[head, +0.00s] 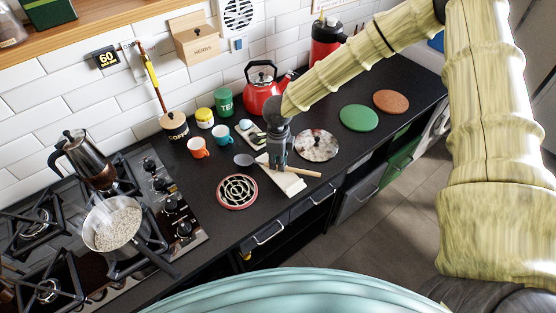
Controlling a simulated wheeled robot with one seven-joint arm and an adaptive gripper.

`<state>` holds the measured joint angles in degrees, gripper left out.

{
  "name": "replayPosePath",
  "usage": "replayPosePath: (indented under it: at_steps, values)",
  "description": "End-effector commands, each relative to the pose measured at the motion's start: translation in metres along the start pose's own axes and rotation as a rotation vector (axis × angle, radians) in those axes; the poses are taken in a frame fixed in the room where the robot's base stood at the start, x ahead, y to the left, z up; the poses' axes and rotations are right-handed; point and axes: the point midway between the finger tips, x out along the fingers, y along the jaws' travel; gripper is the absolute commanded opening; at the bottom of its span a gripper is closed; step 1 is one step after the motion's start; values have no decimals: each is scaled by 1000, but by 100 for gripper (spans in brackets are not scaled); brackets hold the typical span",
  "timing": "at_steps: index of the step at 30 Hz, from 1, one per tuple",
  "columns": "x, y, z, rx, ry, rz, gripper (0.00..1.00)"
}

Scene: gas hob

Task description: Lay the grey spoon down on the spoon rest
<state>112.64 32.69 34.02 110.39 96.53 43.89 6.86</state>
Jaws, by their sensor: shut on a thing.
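The grey spoon has a grey bowl (244,160) on the left and what looks like its pale wooden handle (304,172) on the right. My gripper (277,165) points down over the counter and is shut on the spoon between bowl and handle end, hiding that part. The spoon lies roughly level above a flat white piece (291,185), perhaps a folded cloth; I cannot tell whether they touch. A small pale item with a light blue rounded end (245,124) lies behind my gripper, partly hidden. I cannot tell for certain which thing is the spoon rest.
A red round trivet (237,191) is in front left, a speckled round plate (316,145) to the right. Orange (199,148) and blue (223,136) cups stand left, a red kettle (263,98) behind. The hob with a pan (112,224) is far left. Dark counter at right is partly clear.

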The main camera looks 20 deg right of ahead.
Motion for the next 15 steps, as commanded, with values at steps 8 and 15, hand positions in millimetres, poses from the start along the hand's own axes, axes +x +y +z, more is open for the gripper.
replayPosePath:
  at_steps: [8,15]
  values:
    - [0,0,0,-1,-1,0,0]
    - [0,0,0,-1,-1,-1,38]
